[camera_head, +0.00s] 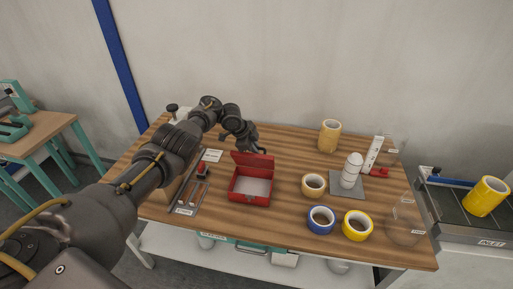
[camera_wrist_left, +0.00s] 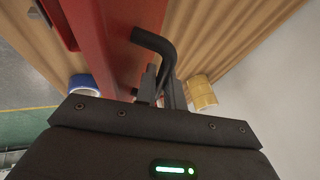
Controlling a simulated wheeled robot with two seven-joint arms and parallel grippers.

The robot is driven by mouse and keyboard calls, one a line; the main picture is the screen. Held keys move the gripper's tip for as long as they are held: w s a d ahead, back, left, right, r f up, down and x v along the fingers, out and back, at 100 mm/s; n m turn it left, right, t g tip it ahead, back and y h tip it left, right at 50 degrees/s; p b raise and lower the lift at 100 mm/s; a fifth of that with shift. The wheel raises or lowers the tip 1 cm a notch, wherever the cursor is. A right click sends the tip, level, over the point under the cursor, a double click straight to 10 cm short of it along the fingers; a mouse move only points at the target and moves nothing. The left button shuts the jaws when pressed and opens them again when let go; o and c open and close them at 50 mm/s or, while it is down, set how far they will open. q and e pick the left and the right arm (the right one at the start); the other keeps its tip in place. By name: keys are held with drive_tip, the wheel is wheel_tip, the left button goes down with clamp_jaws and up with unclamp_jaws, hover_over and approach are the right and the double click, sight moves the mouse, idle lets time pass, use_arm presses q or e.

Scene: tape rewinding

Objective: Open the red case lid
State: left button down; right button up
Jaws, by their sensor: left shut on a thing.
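The red case (camera_head: 235,193) stands on the wooden table with its lid (camera_head: 253,161) raised, roughly upright at the back edge. Its pale inside shows and looks empty. My left gripper (camera_head: 258,150) is at the far side of the lid, partly hidden behind its upper edge. In the left wrist view the red lid (camera_wrist_left: 98,45) is close by on the left. My left gripper (camera_wrist_left: 163,88) is shut on a dark bent bar (camera_wrist_left: 158,43) that looks like the lid's handle. My right gripper is not in view.
Right of the case stand tan (camera_head: 313,184), blue (camera_head: 320,219) and yellow (camera_head: 357,225) tape rolls and a white bottle (camera_head: 351,170) on a grey plate. Tools (camera_head: 199,190) lie left of it. A strip of bare table separates case and rolls.

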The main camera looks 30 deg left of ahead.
use_arm(q)
drive_tip(key=shift+s+a, duration=0.15)
drive_tip(key=shift+a, duration=0.1)
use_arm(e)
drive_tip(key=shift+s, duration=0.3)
use_arm(q)
drive_tip(key=shift+d, duration=0.1)
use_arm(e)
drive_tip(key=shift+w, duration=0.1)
